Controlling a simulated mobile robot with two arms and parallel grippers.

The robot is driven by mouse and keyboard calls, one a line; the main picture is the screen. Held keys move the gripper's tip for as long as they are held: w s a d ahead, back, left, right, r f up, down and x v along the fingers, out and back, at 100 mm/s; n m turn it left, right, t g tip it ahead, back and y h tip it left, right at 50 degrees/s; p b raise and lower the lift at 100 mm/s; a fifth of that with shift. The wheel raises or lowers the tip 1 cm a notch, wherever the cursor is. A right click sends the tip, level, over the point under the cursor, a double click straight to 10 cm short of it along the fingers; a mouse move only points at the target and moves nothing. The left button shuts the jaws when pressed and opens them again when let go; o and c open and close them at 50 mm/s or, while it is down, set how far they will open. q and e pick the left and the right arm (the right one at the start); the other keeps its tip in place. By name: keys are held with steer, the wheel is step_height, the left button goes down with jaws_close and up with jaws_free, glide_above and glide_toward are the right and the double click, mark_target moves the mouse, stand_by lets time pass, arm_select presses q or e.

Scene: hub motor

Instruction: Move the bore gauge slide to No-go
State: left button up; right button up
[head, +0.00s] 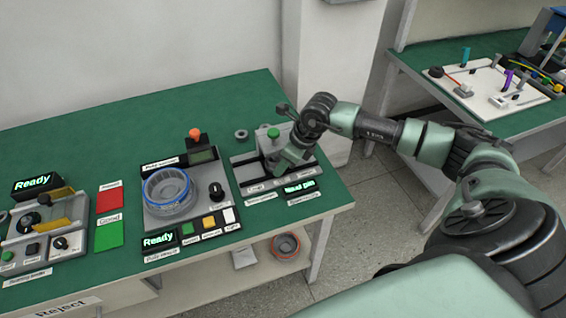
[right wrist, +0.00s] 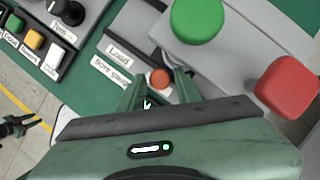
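The bore gauge (head: 243,172) is the grey station at the right end of the green bench, with a green knob (head: 273,133) on top. Its lit display (head: 299,187) reads "Need pin". My right gripper (head: 284,168) is down at its front, hiding part of it. In the right wrist view a small round orange-red knob (right wrist: 160,78), apparently the slide's, sits by the "Load" label (right wrist: 119,53). The two fingers of my right gripper (right wrist: 160,88) are apart, one on each side of this knob; contact cannot be told.
A gauge station with a blue-rimmed clear ring (head: 167,190) stands left of the bore gauge. Red (head: 109,198) and green (head: 109,235) pads lie further left. A red block (right wrist: 287,87) is close right of the gripper. A grey ring (head: 241,135) lies behind.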

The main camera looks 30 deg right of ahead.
jaws_close()
stand_by(1.3)
